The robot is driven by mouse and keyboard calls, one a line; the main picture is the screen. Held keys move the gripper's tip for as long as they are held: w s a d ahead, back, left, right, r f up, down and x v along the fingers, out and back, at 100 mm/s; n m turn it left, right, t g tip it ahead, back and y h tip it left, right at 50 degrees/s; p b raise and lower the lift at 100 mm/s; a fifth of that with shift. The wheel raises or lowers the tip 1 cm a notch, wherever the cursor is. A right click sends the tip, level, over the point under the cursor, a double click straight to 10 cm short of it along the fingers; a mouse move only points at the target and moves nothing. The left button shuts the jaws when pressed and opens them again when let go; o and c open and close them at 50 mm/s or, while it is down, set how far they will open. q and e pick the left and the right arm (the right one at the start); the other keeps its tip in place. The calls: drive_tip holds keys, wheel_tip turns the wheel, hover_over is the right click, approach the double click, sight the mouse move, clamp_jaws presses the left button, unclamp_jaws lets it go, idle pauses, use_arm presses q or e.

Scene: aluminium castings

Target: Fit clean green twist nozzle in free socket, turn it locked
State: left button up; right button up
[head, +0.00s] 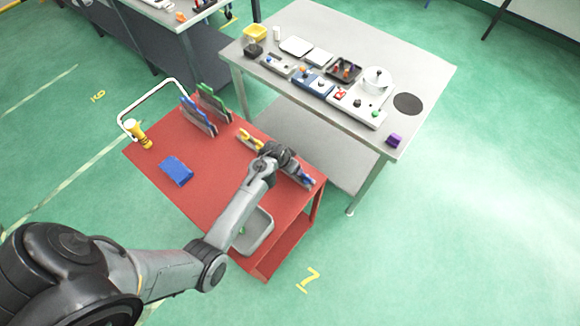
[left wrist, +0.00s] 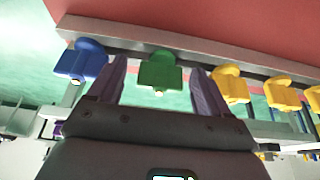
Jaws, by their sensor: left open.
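A green twist nozzle (left wrist: 158,72) sits on a grey rack rail (left wrist: 130,33) in the left wrist view. My left gripper (left wrist: 159,66) is open, with one finger on each side of the nozzle; I cannot tell if they touch it. In the head view my left gripper (head: 284,158) is over the rack on the red cart and hides this nozzle. A white panel (head: 358,107) on the grey table carries a red part, a dark spot and a green part; which socket is free is too small to tell. My right gripper is not in view.
On the rack, a blue nozzle (left wrist: 80,62) is left of the green one and yellow nozzles (left wrist: 229,84) are right. The red cart (head: 215,185) also holds a blue block (head: 176,171), a yellow bottle (head: 139,133), upright boards (head: 199,117) and a grey tray (head: 262,240).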

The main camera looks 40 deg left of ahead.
use_arm(q)
drive_tip(key=c, duration=1.1)
drive_tip(key=shift+r, duration=0.1)
